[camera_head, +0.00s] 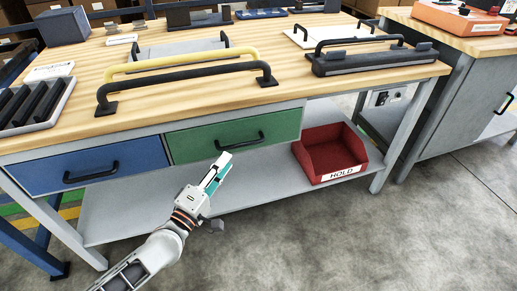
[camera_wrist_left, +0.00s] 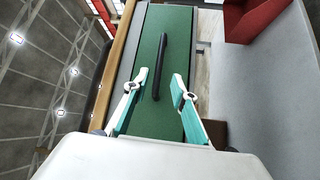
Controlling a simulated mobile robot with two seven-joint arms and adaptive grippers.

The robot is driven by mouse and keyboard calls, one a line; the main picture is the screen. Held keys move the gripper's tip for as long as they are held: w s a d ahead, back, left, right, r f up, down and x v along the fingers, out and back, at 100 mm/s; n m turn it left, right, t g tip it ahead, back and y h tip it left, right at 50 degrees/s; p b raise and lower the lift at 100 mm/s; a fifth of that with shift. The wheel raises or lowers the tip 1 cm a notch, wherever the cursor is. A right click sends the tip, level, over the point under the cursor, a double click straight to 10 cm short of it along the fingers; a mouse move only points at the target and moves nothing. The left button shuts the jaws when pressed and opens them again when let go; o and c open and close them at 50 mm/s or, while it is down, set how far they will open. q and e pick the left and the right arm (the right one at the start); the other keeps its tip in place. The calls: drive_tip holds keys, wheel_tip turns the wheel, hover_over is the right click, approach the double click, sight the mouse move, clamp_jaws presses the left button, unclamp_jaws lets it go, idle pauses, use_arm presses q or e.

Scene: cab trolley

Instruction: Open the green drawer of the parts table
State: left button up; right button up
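The green drawer (camera_head: 232,137) is shut under the parts table's wooden top, to the right of the blue drawer. Its black bar handle (camera_head: 240,141) is level across its front. My left gripper (camera_head: 220,170) is just below and in front of the green drawer, apart from the handle in the head view. In the left wrist view my left gripper (camera_wrist_left: 162,88) is open, with its teal-padded fingers on either side of the lower part of the handle (camera_wrist_left: 160,65). The green drawer front (camera_wrist_left: 175,50) fills the space behind them. I cannot tell whether a finger touches the handle. My right gripper is not in view.
The blue drawer (camera_head: 88,166) is shut at the left. A red bin (camera_head: 330,153) labelled HOLD stands on the lower shelf (camera_head: 250,185) at the right. Long handles and trays lie on the wooden tabletop (camera_head: 215,104). Grey floor (camera_head: 400,235) is clear in front.

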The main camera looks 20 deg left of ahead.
sight(237, 145)
use_arm(q)
drive_tip(key=x, duration=0.8)
drive_tip(key=shift+a+r, duration=0.1)
clamp_jaws()
